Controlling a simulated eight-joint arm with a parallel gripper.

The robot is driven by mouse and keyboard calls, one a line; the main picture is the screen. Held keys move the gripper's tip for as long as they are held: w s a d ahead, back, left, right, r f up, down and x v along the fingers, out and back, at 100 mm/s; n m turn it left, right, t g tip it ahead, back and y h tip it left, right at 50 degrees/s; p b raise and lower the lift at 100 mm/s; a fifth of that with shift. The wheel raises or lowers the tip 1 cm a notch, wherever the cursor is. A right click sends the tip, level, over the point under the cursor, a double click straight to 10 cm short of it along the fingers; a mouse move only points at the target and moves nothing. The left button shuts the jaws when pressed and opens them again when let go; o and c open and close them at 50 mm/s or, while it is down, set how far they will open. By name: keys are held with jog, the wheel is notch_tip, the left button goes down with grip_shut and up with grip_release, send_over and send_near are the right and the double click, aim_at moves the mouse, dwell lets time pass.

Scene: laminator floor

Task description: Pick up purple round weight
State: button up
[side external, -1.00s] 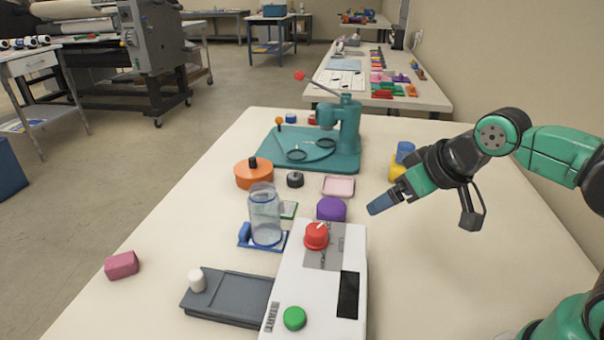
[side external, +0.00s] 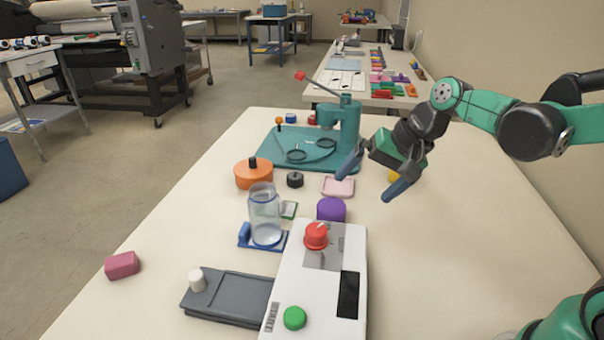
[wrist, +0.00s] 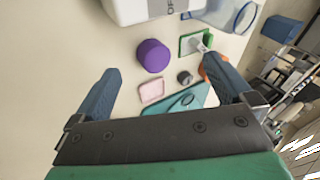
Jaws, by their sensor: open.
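The purple round weight (side external: 331,209) stands on the table behind the white machine, in front of the pink tray. It also shows in the wrist view (wrist: 153,56), above and between my fingers in the picture. My gripper (side external: 367,186) is open and empty above the table, up and to the right of the weight. Its two blue fingers are spread wide and apart from the weight. In the wrist view my gripper (wrist: 165,90) has one finger at each side.
The white machine (side external: 325,275) with red and green knobs is in front of the weight. A glass jar (side external: 265,215) stands left, with an orange pot (side external: 254,175) and black weight (side external: 295,180) behind. The pink tray (side external: 338,187) and teal press (side external: 345,140) are farther back. The table's right side is clear.

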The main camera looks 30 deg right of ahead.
aim_at(345, 206)
jog(key=w+d+f+m+y, duration=0.1)
jog(key=w+f+m+y, duration=0.1)
jog(key=f+m+y, duration=0.1)
jog(key=w+d+f+m+y, duration=0.2)
jog(key=w+f+m+y, duration=0.1)
jog(key=m, duration=0.3)
jog(key=w+d+f+m+y, duration=0.2)
jog(key=f+m+y, duration=0.1)
jog(key=f+m, duration=0.1)
jog(key=shift+w+d+f+m, duration=0.2)
jog(key=shift+w+f+m, duration=0.15)
jog(key=shift+m, duration=0.25)
jog(key=shift+s+d+f+m, duration=0.1)
jog(key=shift+f+m, duration=0.3)
jog(key=shift+y, duration=0.3)
jog(key=shift+x, duration=2.75)
jog(key=shift+c, duration=0.2)
grip_shut()
